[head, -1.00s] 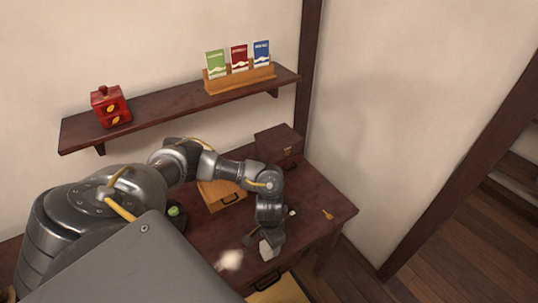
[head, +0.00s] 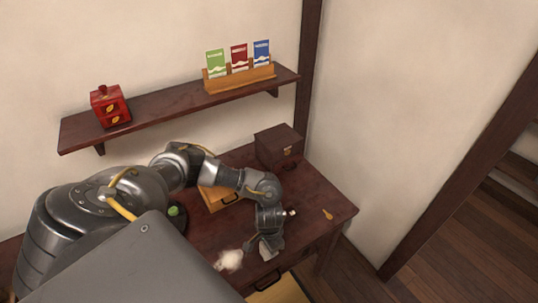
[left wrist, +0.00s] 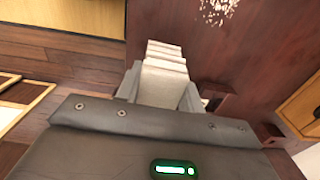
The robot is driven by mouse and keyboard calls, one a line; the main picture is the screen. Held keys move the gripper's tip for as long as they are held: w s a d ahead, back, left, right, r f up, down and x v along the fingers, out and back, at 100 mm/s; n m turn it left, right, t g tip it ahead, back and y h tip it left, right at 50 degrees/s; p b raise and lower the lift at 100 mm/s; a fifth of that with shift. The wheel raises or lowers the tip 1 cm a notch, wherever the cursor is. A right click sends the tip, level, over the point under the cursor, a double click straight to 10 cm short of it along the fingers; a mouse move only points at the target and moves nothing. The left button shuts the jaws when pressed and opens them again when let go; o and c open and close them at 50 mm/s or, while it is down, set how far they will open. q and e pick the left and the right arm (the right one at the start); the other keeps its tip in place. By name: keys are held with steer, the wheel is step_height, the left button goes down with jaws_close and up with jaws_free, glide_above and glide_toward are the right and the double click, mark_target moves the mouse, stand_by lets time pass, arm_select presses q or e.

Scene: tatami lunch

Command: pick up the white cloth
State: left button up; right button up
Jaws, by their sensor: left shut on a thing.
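My left gripper (head: 266,252) is low over the front right part of the dark table in the head view. It is shut on the white cloth (left wrist: 165,55), which shows as a pale, layered block between the fingers in the left wrist view. The fingers hide part of the cloth, and its outline is hard to tell from them. I cannot tell whether it touches the table. My right gripper is not in view.
A pale, speckled patch (head: 229,260) lies on the table (head: 318,222), left of the gripper. Behind my arm stand a dark box (head: 279,148) and a small wooden drawer box (head: 217,198).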

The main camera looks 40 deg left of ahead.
arm_select(q)
steer(key=shift+r, duration=0.1)
steer(key=shift+r, duration=0.6)
steer(key=s+d+r+p, duration=0.3)
steer(key=d+r+p, duration=0.1)
steer(key=d+r, duration=0.7)
steer(key=shift+d+r+p, duration=0.3)
steer(key=shift+d, duration=1.05)
steer(key=shift+s, duration=0.1)
